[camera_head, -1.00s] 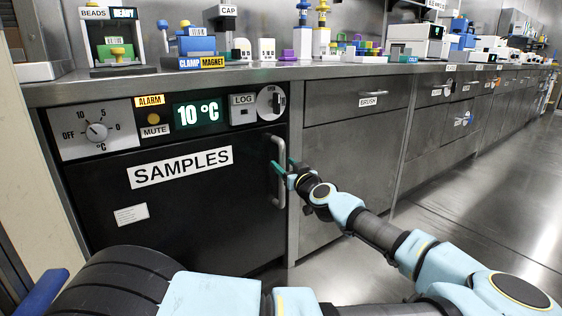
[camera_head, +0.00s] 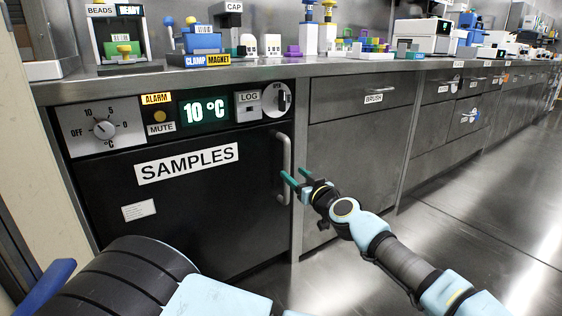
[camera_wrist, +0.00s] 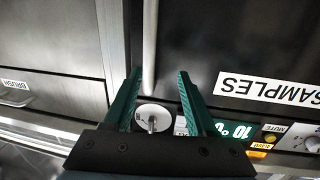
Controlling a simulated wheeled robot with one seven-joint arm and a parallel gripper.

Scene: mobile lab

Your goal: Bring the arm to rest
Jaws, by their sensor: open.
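My gripper (camera_head: 297,178) is at the end of my outstretched light-blue arm, just right of the handle of the black SAMPLES door. Its two green fingers are apart with nothing held between them. In the wrist view my gripper (camera_wrist: 160,85) also shows open. The vertical silver handle (camera_head: 283,168) stands close to the fingertips in the head view. In the wrist view the handle (camera_wrist: 150,45) runs up from between the fingers. Whether a finger touches it I cannot tell. The SAMPLES door (camera_head: 200,225) looks closed.
The control panel above the door has a dial (camera_head: 104,129), a 10 °C display (camera_head: 204,110) and a LOG switch. Steel drawers (camera_head: 358,100) lie to the right. The worktop (camera_head: 340,69) above holds several lab items. The floor (camera_head: 470,220) at right is clear.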

